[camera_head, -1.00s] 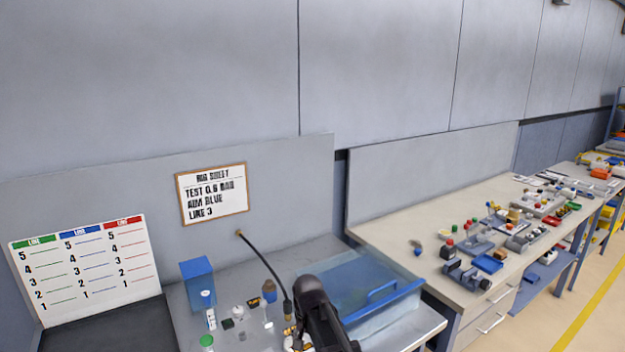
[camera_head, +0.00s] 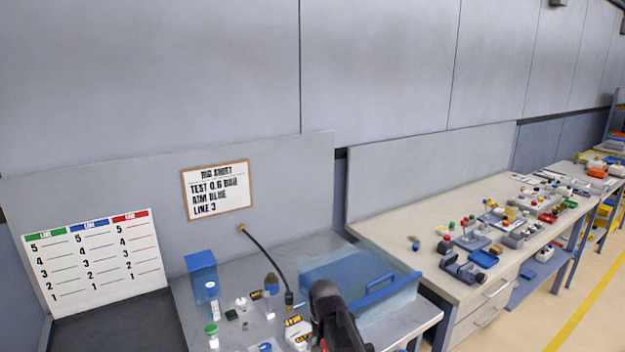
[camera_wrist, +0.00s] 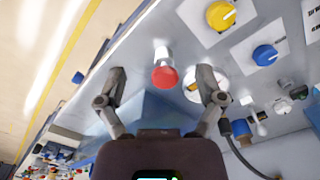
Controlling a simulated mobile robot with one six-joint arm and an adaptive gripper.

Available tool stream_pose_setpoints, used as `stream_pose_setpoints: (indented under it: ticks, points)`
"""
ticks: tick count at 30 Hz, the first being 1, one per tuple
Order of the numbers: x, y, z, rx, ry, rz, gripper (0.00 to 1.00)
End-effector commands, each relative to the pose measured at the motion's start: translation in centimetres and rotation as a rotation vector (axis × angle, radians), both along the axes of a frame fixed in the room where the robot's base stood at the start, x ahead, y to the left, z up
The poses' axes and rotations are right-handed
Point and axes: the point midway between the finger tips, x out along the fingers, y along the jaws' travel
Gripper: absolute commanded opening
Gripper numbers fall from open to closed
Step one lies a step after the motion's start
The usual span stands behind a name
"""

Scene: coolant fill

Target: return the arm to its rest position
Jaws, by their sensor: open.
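My gripper (camera_wrist: 162,82) shows in the wrist view with its two fingers spread wide and nothing between them. Beyond the fingertips is a red round knob (camera_wrist: 165,76) on a pale stem; I cannot tell the distance, but the fingers look apart from it. In the head view my dark arm (camera_head: 335,318) stands over the near part of the steel bench, in front of the blue see-through tray. The fingers are hidden in that view.
A black hose (camera_head: 268,262) runs from the back panel down to the bench (camera_head: 240,270). A blue box (camera_head: 201,270), small bottles and fittings stand left of my arm. A blue tray (camera_head: 400,290) is close on its right. Yellow (camera_wrist: 221,15) and blue (camera_wrist: 265,54) knobs show in the wrist view.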

Motion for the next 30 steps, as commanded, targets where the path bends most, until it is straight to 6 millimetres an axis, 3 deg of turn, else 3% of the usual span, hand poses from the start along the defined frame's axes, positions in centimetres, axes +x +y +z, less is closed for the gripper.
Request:
stream_pose_setpoints:
  ticks: [8,15,18,24,30]
  points:
    - [-3.1,-4.9,0.0,0.0,0.0,0.044,0.87]
    - [-7.7,-10.9,0.0,0.0,0.0,0.114,0.87]
    - [-9.1,-12.6,0.0,0.0,0.0,0.139,0.87]
    - [-10.3,-14.1,0.0,0.0,0.0,0.164,0.87]
    - [-10.3,-14.2,0.0,0.0,0.0,0.167,0.87]
